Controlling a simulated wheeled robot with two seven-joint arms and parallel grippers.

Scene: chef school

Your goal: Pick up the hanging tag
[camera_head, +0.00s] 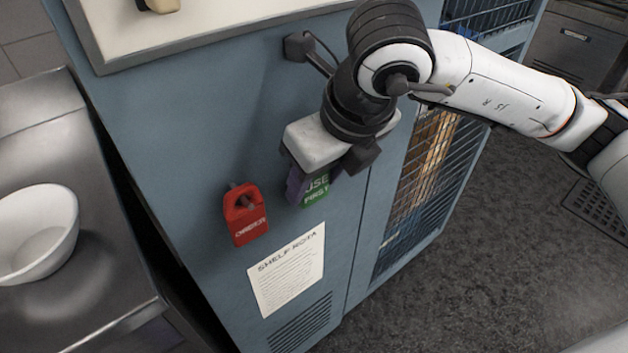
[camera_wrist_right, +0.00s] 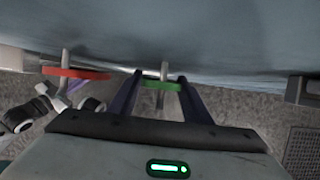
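A green tag (camera_head: 314,192) lettered "USE FIRST" hangs on the blue cabinet front, its upper part hidden by my right gripper. In the right wrist view the green tag (camera_wrist_right: 162,86) shows edge-on, with a pale peg through it. My right gripper (camera_head: 311,181) is at this tag. In the wrist view its dark fingers (camera_wrist_right: 160,77) stand on either side of the tag; a narrow gap shows at the left, and contact at the right cannot be told. A red "ORDER" tag (camera_head: 245,214) hangs on a peg to the left. Parts of my left arm seem to show small at the wrist view's left; its fingers are unclear.
The blue cabinet (camera_head: 200,130) carries a "SHELF ROTA" sheet (camera_head: 287,270) below the tags and a wire-mesh door (camera_head: 420,175) at right. A steel counter (camera_head: 85,300) with a white bowl (camera_head: 38,232) stands at left. The floor (camera_head: 480,270) at right is mostly clear.

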